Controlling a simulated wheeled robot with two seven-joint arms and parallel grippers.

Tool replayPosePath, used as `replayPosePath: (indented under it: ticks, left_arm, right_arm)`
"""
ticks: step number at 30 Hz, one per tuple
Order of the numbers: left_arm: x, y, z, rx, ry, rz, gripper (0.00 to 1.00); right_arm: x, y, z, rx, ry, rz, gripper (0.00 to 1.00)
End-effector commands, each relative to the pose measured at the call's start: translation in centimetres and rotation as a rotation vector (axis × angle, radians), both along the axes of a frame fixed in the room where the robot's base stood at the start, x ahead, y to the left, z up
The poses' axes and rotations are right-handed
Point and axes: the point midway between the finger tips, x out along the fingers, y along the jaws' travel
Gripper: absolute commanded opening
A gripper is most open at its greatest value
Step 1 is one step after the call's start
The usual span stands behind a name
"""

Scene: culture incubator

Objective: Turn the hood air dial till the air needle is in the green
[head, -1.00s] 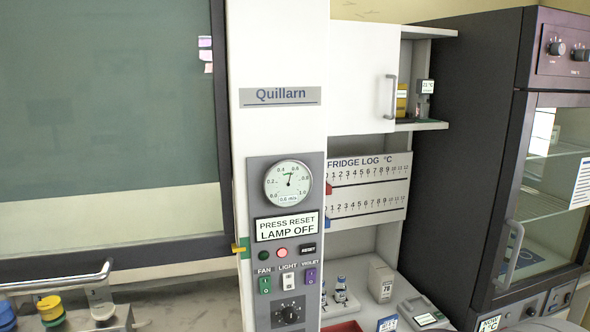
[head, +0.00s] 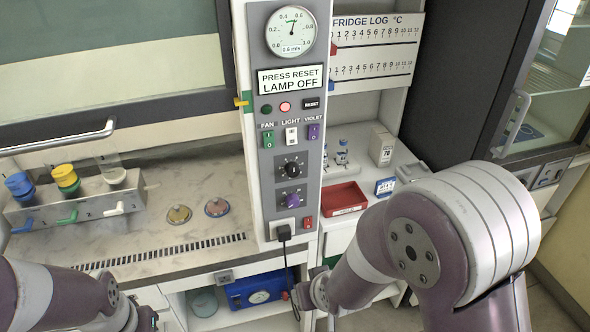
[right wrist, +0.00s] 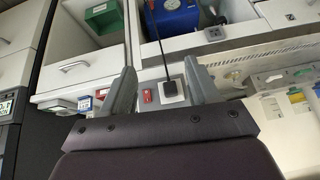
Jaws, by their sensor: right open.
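The round white air gauge (head: 291,31) is at the top of the grey hood panel (head: 257,190). Its needle points nearly straight up, slightly right; the short green mark is near the top, and I cannot tell whether the needle is within it. Below are a black dial (head: 291,167) and a purple dial (head: 291,199); their labels are too small to read. My right gripper (right wrist: 163,85) is open and empty in the right wrist view, facing the panel's lower end, with both dials out of sight there. My left arm shows at bottom left; its gripper is out of frame.
A black plug with a cable sits in the white socket (head: 285,228), beside a red switch (head: 308,223). Fan, light and violet switches are above the dials. A red tray (head: 344,198) is right of the panel; a rack with coloured caps (head: 77,199) stands left. A blue box (head: 257,290) is below.

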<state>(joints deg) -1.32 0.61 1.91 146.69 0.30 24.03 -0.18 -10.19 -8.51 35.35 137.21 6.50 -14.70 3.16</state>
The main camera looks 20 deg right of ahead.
Motion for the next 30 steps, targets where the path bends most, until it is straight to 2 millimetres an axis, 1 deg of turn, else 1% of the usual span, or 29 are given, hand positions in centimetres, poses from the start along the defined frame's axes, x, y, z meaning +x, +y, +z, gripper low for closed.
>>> replayPosePath:
  ticks: [1, 2, 3, 5, 6, 8, 9, 10, 12, 14, 17, 24, 27, 30]
  left_arm:
    - [0.0, 0.0, -0.2, 0.0, 0.0, 0.0, 0.42]
    - [0.0, 0.0, -0.2, 0.0, 0.0, 0.0, 0.42]
    - [0.0, 0.0, -0.3, 0.0, 0.0, 0.0, 0.42]
    - [0.0, 0.0, -0.3, 0.0, 0.0, 0.0, 0.42]
    - [0.0, 0.0, -0.2, 0.0, 0.0, 0.0, 0.42]
    - [0.0, 0.0, -0.2, 0.0, 0.0, 0.0, 0.42]
    - [0.0, 0.0, -0.2, 0.0, 0.0, 0.0, 0.42]
    - [0.0, 0.0, -0.2, 0.0, 0.0, 0.0, 0.42]
    - [0.0, 0.0, -0.2, 0.0, 0.0, 0.0, 0.42]
    - [0.0, 0.0, 0.0, 0.0, 0.0, 0.0, 0.42]
    - [0.0, 0.0, 0.6, 0.0, 0.0, 0.0, 0.42]
    - [0.0, 0.0, 2.4, 0.0, 0.0, 0.0, 0.42]
    - [0.0, 0.0, 2.8, 0.0, 0.0, 0.0, 0.42]
    - [0.0, 0.0, 3.0, 0.0, 0.0, 0.0, 0.42]
  right_arm:
    - [1.7, 0.3, 0.1, 0.021, -0.134, -0.026, 0.6]
    - [3.0, 0.3, 0.7, 0.036, -0.235, -0.048, 0.6]
    - [4.5, 0.2, 1.8, 0.056, -0.367, -0.077, 0.6]
    - [6.2, -0.2, 4.0, 0.082, -0.555, -0.117, 0.6]
    - [7.0, -0.5, 5.7, 0.097, -0.668, -0.141, 0.6]
    - [7.8, -1.0, 8.1, 0.117, -0.813, -0.167, 0.6]
    - [8.2, -1.2, 9.7, 0.129, -0.893, -0.179, 0.6]
    - [8.3, -1.2, 10.7, 0.138, -0.941, -0.185, 0.6]
    - [8.5, -1.4, 12.2, 0.151, -1.007, -0.192, 0.6]
    - [9.0, -1.4, 12.7, 0.157, -1.031, -0.195, 0.6]
    - [10.7, -1.4, 12.9, 0.16, -1.033, -0.196, 0.6]
    - [17.1, -1.6, 13.1, 0.16, -1.032, -0.196, 0.6]
    - [19.0, -1.7, 12.9, 0.161, -1.031, -0.194, 0.6]
    - [20.3, -1.7, 12.8, 0.161, -1.031, -0.194, 0.6]
